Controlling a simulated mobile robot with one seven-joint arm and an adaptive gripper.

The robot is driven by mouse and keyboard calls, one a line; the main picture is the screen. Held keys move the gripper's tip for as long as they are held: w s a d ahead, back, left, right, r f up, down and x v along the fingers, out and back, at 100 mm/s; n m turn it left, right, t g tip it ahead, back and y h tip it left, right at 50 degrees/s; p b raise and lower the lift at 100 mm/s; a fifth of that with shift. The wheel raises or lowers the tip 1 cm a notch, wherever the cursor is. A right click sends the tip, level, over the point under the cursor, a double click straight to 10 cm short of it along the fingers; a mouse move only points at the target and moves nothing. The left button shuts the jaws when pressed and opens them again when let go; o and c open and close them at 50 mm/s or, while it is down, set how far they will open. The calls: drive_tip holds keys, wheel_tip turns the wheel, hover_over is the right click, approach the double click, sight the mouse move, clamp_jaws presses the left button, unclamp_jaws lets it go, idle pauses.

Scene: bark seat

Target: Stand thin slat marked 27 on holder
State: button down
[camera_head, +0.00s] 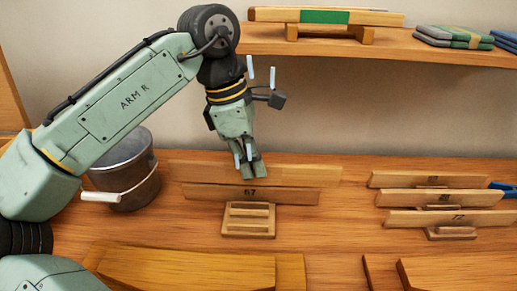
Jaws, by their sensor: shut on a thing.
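My gripper (250,172) points down and is shut on a long thin wooden slat (305,176). The slat is level and runs left to right; its number cannot be seen, as my fingers cover its middle. Just in front of it, a slat marked 67 (290,196) stands on edge at the back of a small wooden holder (249,229). The front slots of this holder look empty. Whether the held slat touches the holder is hidden behind slat 67.
Several slats stand on another holder (452,235) at the right, the front one (410,217) with an unclear number. A metal bucket (125,175) stands at left. A shelf (350,43) above bears a slat on supports (272,15) and folded cloths (455,36). Wooden boards (190,270) lie in front.

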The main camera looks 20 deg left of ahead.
sight(249, 184)
drive_tip(key=shift+s+f, duration=0.15)
drive_tip(key=shift+f, duration=0.3)
drive_tip(key=x, duration=0.3)
drive_tip(key=a+x, duration=0.1)
drive_tip(key=x, duration=0.2)
drive_tip(key=shift+s+a+f, duration=0.15)
drive_tip(key=shift+s+f, duration=0.05)
drive_tip(key=shift+f, duration=0.25)
drive_tip(key=shift+a+b+x, duration=0.25)
drive_tip(key=shift+b+x, duration=0.4)
drive_tip(key=shift+x, duration=0.45)
drive_tip(key=shift+a+b+x, duration=0.25)
drive_tip(key=shift+b+x, duration=0.35)
drive_tip(key=shift+x, duration=0.45)
drive_tip(key=shift+s+f, duration=0.15)
drive_tip(key=shift+f, duration=0.05)
drive_tip(key=shift+f, duration=0.2)
drive_tip(key=c, duration=1.7)
unclamp_jaws()
drive_tip(key=shift+o, duration=0.2)
